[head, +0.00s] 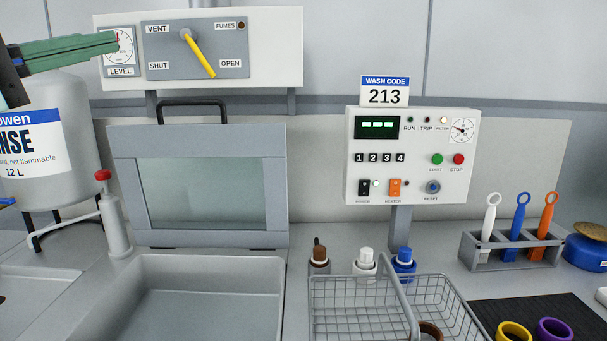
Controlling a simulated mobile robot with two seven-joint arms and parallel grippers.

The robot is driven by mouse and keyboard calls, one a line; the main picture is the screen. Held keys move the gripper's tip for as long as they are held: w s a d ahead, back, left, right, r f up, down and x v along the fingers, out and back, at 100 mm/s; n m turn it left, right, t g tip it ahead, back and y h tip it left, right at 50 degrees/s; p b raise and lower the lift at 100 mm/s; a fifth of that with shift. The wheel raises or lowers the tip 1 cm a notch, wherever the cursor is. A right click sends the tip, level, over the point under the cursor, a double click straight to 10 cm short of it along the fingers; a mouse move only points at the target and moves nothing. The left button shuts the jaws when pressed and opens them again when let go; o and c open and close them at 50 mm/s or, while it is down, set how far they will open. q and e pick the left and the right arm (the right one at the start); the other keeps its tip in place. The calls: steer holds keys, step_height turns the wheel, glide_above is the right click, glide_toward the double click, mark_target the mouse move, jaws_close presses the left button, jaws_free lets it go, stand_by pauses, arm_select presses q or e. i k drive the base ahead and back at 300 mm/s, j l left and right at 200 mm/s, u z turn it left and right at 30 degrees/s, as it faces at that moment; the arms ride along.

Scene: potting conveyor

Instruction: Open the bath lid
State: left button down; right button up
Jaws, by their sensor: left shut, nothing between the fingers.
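The bath lid (126,190) is a grey frame with a glass window. It stands upright at the back edge of the bath, with its black handle (192,103) at the top. The bath (200,300) below it is uncovered, and its inside shows. My left gripper (115,42) has green fingers and is at the upper left, in front of the level gauge. It is shut and empty, above and left of the lid, apart from the handle. My right gripper is not in view.
A vent panel (160,61) with a yellow lever (200,57) is above the lid. A large white container (75,110) and a red-topped bottle (114,225) stand left. A wire basket (345,295) stands right of the bath, before several small bottles. A control panel (412,180) stands behind.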

mark_target(267, 142)
steer(key=k, duration=0.9)
